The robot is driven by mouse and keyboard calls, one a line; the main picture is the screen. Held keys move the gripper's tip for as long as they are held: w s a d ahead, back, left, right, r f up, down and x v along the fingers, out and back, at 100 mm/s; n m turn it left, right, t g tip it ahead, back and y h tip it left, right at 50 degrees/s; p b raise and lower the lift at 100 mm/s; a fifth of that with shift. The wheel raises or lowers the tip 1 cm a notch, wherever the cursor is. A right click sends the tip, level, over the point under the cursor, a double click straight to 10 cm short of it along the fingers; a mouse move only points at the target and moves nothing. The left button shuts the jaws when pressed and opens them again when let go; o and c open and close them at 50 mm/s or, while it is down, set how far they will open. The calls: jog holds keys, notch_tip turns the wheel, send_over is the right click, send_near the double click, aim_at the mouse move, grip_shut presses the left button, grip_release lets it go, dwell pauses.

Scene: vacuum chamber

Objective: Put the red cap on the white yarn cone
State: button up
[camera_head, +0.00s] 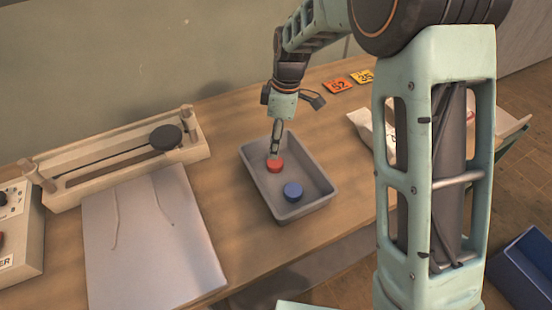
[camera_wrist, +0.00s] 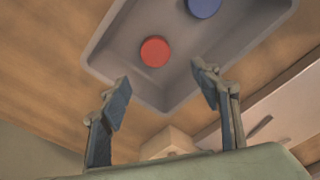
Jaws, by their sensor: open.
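The red cap (camera_head: 275,166) lies in a grey tray (camera_head: 318,201) on the wooden table, near the tray's far-left side. It also shows in the wrist view (camera_wrist: 155,51), with the tray's rim (camera_wrist: 105,38) around it. My gripper (camera_head: 276,151) points down over the tray at the red cap. In the wrist view my gripper (camera_wrist: 163,85) is open, its fingers spread and empty, and the cap shows beyond the gap between the fingertips. I cannot make out a white yarn cone in either view.
A blue cap (camera_head: 293,191) lies in the same tray. A wooden frame with a dark disc (camera_head: 166,137) and a white board (camera_head: 150,240) are to the left. A whitish bag (camera_head: 366,130), partly hidden by my arm, and orange and yellow number cards (camera_head: 341,86) are to the right.

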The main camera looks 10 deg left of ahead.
aim_at(275, 162)
jog(key=f, duration=0.3)
jog(key=shift+a+f, duration=0.2)
jog(key=shift+f, duration=0.2)
jog(key=shift+w+d+f+p, duration=0.1)
jog(key=shift+f+p, duration=0.1)
jog(key=shift+f, duration=0.75)
jog(key=shift+w+a+f+p, duration=0.1)
jog(key=shift+f+p, duration=0.15)
jog(key=shift+f, duration=0.65)
jog(key=shift+w+d+f+p, duration=0.1)
jog(key=shift+f+p, duration=0.1)
jog(key=shift+f, duration=0.75)
jog(key=c, duration=0.9)
